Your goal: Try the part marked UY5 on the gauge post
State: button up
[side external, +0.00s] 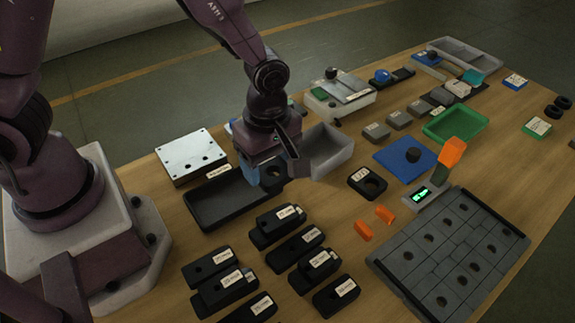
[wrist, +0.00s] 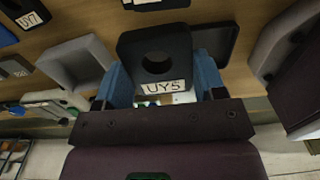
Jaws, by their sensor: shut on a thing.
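My gripper (wrist: 163,88) is shut on a black block with a round hole and a white label reading UY5 (wrist: 158,45). The block sits between the two blue fingers, label facing the wrist camera. In the side external view my gripper (side external: 262,172) is over the black tray (side external: 205,212), and the held block (side external: 272,176) is mostly hidden by the fingers. A short black post on a blue plate (side external: 395,163) stands right of centre, apart from my gripper; it looks like the gauge post, though no label on it is readable.
A grey open bin (side external: 345,150) stands just right of my gripper. A black holed part (side external: 370,192), labelled UY7 in the wrist view (wrist: 28,16), lies between bin and blue plate. Labelled black blocks (side external: 292,250) fill the front. A small display (side external: 422,196) and orange pieces stand near the plate.

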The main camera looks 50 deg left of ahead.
jog(key=w+a+f+n, duration=0.1)
jog(key=w+a+n, duration=0.1)
jog(key=w+a, duration=0.4)
jog(key=w+a+f+n, duration=0.1)
jog(key=w+a+n, duration=0.2)
jog(key=w+a, duration=0.4)
jog(key=w+a+f+n, duration=0.1)
jog(key=w+a+n, duration=0.2)
jog(key=a, duration=0.9)
jog(key=shift+w+a+f, duration=0.1)
jog(key=shift+w+f, duration=0.1)
jog(key=shift+w, duration=0.65)
jog(key=shift+w+a+f, duration=0.1)
jog(key=shift+w+f, duration=0.1)
jog(key=shift+w, duration=0.65)
jog(key=shift+w+a+r, duration=0.1)
jog(key=shift+w+r, duration=0.75)
jog(key=shift+s+f, duration=0.1)
jog(key=shift+s, duration=0.05)
jog(key=shift+f, duration=2.3)
jog(key=shift+f, duration=0.7)
jog(key=shift+r, duration=0.1)
